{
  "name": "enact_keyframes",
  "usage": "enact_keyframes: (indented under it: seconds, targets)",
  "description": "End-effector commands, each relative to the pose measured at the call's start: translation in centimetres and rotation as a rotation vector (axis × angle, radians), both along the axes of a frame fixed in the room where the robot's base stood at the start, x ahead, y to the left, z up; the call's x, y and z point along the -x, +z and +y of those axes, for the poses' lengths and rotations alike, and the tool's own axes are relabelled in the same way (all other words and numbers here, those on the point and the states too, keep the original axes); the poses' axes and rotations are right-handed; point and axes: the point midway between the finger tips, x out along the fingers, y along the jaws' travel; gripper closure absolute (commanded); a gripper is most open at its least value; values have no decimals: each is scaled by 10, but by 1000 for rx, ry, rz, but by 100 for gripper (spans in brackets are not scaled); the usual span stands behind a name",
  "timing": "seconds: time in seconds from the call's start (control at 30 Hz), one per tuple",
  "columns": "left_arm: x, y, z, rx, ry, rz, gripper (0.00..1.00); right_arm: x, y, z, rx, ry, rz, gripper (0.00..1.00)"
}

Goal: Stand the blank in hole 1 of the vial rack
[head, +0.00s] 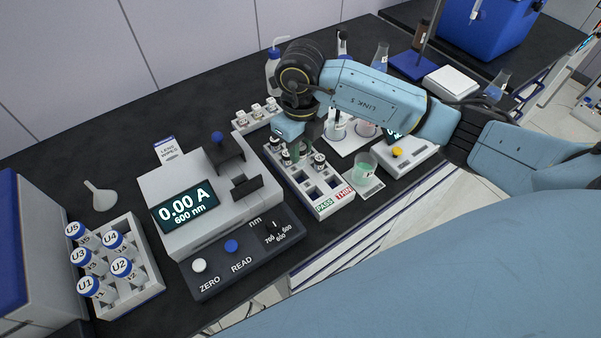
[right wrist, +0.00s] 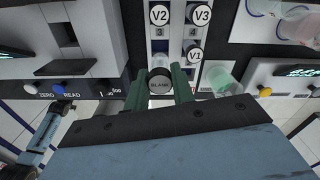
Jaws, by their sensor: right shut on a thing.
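The vial rack (head: 325,206) is a white block with two rows of square holes, PASS and THIN labels at its near end. My right gripper (head: 300,149) is over its far part. In the right wrist view the gripper (right wrist: 160,88) has its green fingers shut on the blank (right wrist: 159,85), a dark-capped vial marked BLANK. Whether the blank's lower end is in a hole or above one is hidden. Vials V2 (right wrist: 159,15), V3 (right wrist: 201,14) and V1 (right wrist: 194,52) stand in the rack. My left gripper is not in view.
A photometer (head: 208,190) reading 0.00 A stands left of the rack. A tray (head: 145,289) of U vials is at far left. A beaker (head: 364,167) with green liquid and a device with a yellow knob (head: 397,152) stand close on the right.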

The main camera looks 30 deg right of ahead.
Motion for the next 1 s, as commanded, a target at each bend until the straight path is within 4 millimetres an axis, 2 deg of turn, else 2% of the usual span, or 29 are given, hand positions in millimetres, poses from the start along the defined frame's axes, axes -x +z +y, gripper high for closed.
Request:
enact_keyframes:
  seconds: [0.1,0.37,0.53,0.93,0.97,1.0]
  targets:
    - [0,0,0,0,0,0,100,1,-23,1,0,1,4,97]
    - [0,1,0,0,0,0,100,1,-46,0,-1,3,3,97]
    - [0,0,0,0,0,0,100,1,-70,1,-1,3,4,97]
    - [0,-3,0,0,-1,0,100,0,-79,0,0,5,0,97]
    - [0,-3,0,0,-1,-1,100,0,-79,0,0,5,0,74]
    - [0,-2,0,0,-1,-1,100,0,-78,0,0,5,0,69]
